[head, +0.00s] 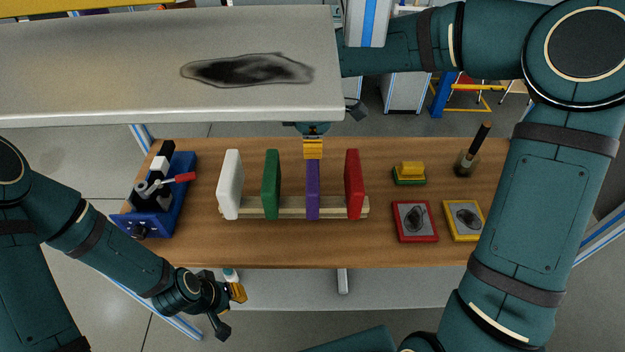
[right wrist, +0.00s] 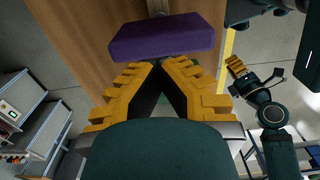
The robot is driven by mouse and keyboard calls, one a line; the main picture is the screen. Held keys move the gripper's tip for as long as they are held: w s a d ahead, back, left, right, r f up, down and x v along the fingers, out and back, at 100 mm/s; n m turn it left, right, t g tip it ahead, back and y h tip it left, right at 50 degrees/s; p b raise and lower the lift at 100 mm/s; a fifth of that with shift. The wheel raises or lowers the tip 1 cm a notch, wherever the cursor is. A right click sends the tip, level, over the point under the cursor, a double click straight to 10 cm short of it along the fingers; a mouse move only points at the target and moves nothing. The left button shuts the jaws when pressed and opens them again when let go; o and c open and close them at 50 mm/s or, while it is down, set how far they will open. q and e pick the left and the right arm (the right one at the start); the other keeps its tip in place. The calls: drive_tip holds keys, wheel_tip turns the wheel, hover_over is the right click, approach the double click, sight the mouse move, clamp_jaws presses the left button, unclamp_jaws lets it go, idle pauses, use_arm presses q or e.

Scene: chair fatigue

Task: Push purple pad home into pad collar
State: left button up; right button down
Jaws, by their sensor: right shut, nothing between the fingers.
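The purple pad (head: 312,190) stands upright in a pale wooden rail (head: 290,208) on the table, between a green pad (head: 271,184) and a red pad (head: 354,184). My right gripper (head: 313,150) is shut and empty, its yellow fingertips at the top end of the purple pad. In the right wrist view the purple pad (right wrist: 162,38) lies just beyond the closed fingertips (right wrist: 158,66); I cannot tell whether they touch. I cannot make out a pad collar for certain. My left gripper (head: 237,292) hangs before the table's front edge, away from the pad; its jaw state is unclear.
A white pad (head: 230,184) stands left in the rail. A blue vise-like fixture (head: 160,195) is at the table's left. Red and yellow framed plates (head: 415,222), a yellow-green block (head: 410,172) and a brush-like tool (head: 470,155) are right. A pale panel (head: 130,75) overhangs the back.

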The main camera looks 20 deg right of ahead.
drive_tip(key=shift+r, duration=0.25)
drive_tip(key=c, duration=1.3)
unclamp_jaws()
drive_tip(key=shift+r, duration=3.95)
